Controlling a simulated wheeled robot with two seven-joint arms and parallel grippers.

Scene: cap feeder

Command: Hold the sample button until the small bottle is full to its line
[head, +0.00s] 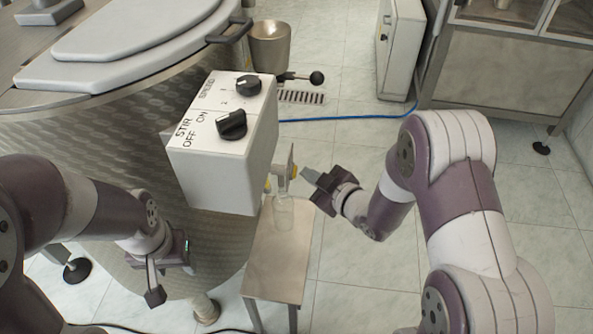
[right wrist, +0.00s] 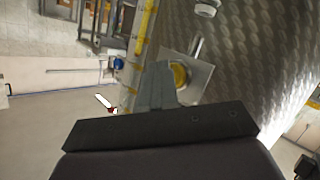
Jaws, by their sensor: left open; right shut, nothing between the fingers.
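The yellow sample button (head: 293,171) is on a small metal plate at the tank's side, below the control box; it also shows in the right wrist view (right wrist: 179,76). My right gripper (head: 309,175) is shut and empty, its tips pointing at the button from the right. In the head view a small gap shows between tips and button. In the right wrist view the fingers (right wrist: 155,84) overlap the button's left edge. The small clear bottle (head: 283,214) stands upright below the plate; its line and level are too small to tell. My left gripper (head: 168,280) is open and empty before the tank.
The bottle stands on a small metal stand (head: 275,262). The white control box (head: 225,150) with two black knobs overhangs close to the button. The steel tank (head: 110,135) fills the left. A blue hose (head: 345,118) crosses the floor behind. Floor right of the stand is clear.

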